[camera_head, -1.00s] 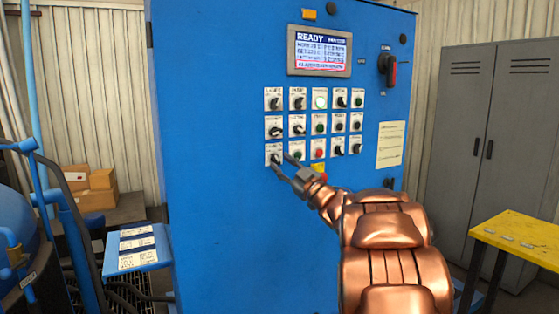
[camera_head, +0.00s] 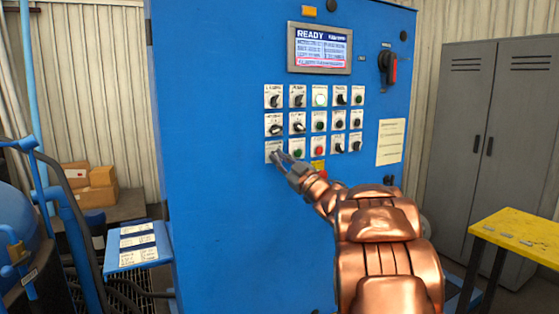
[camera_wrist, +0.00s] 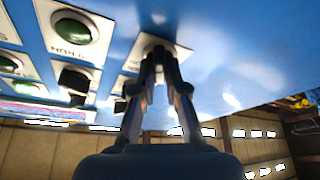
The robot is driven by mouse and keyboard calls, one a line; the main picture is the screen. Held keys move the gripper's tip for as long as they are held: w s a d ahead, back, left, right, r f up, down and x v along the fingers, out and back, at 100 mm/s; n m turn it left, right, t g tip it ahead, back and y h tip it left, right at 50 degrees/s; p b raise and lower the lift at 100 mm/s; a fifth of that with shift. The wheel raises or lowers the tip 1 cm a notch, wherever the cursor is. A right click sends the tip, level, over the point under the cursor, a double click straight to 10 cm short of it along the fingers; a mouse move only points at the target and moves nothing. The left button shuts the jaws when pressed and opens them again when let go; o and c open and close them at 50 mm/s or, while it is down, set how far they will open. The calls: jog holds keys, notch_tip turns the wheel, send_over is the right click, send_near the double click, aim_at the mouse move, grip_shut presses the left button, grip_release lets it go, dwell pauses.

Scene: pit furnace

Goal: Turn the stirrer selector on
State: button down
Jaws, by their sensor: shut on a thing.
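The blue control cabinet (camera_head: 220,225) carries rows of selectors and buttons below a screen (camera_head: 320,48) that reads READY. My gripper (camera_head: 280,156) is at the bottom-left selector plate (camera_head: 270,146) of the panel. In the wrist view my gripper (camera_wrist: 160,52) has its two fingers closed around the knob on a white plate (camera_wrist: 148,45) at the cabinet face. The knob is mostly hidden between the fingertips, so its angle cannot be read. The plate's label is too small to read.
A green button (camera_wrist: 72,30) and a black selector knob (camera_wrist: 75,80) sit close to the fingers in the wrist view. A red button (camera_head: 318,150) is right of my gripper. A yellow table (camera_head: 520,240) and grey lockers (camera_head: 455,130) stand at the right.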

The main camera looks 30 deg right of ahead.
jog(key=shift+m, duration=0.4)
jog(key=m+h+b, duration=0.1)
jog(key=m+h, duration=0.2)
jog(key=m, duration=0.2)
jog(key=m+h+b, duration=0.1)
jog(key=m+h, duration=0.1)
jog(key=m, duration=0.4)
jog(key=m+h+b, duration=0.1)
jog(key=m+h, duration=0.2)
jog(key=m, duration=0.2)
jog(key=shift+a+h, duration=0.15)
jog(key=shift+h, duration=0.15)
jog(key=shift+m+g, duration=0.4)
jog(key=shift+m, duration=0.1)
jog(key=c, duration=1.2)
grip_release()
